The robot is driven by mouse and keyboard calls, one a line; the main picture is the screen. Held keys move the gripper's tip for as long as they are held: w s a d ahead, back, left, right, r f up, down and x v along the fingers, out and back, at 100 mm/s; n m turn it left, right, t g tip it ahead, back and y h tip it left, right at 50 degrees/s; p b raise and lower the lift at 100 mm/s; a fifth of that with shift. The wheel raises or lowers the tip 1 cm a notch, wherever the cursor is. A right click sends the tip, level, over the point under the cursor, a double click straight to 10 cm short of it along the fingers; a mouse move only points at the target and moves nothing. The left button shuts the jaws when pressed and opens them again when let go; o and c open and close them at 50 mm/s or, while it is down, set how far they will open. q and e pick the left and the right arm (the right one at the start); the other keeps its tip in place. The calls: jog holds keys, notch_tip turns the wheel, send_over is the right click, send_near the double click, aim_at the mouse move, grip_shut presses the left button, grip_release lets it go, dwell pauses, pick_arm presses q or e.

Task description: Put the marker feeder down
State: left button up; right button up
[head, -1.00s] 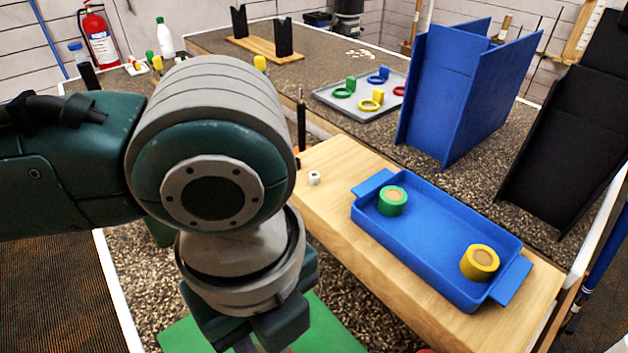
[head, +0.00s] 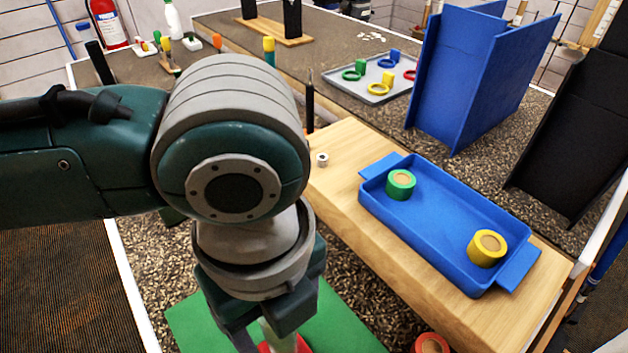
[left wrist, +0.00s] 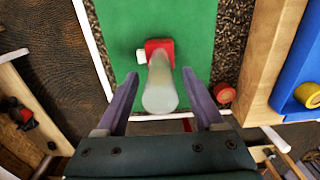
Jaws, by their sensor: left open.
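The marker feeder appears to be the pale upright cylinder on a red base (left wrist: 158,95), with a small white block at its side; it stands on a green mat (left wrist: 190,20). My left gripper (left wrist: 160,74) is open, with one finger on each side of the pale cylinder and gaps visible on both sides. In the head view the left gripper (head: 262,325) is over the green mat (head: 200,315), and it hides most of the feeder; part of the red base shows below it. My right gripper is in neither view.
A wooden board (head: 345,205) to the right carries a blue tray (head: 440,222) with a green roll (head: 401,184) and a yellow roll (head: 487,248). A red roll (head: 432,344) lies beside the board. A blue stand (head: 460,85) and a grey tray (head: 375,95) are farther back.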

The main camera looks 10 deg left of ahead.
pick_arm(q)
notch_tip(320, 180, up, 12)
jog(key=shift+d+r+p, duration=0.1)
jog(key=shift+p, duration=0.65)
jog(key=s+d+f+n+t+h, duration=0.1)
jog(key=s+d+n+h, duration=0.1)
jog(key=d+n+h, duration=0.4)
jog(key=s+a+f+n+t+y, duration=0.1)
jog(key=s+a+f+n+y, duration=0.1)
jog(key=a+n, duration=0.6)
jog(key=s+a+f+n+t+y, duration=0.1)
jog(key=s+a+f+n+y, duration=0.1)
jog(key=a+n, duration=0.6)
jog(key=shift+s+a+f+n+t+y, duration=0.3)
jog(key=shift+s+a+f+n+y, duration=0.1)
jog(key=shift+s+n+y, duration=0.55)
jog(key=shift+s, duration=0.1)
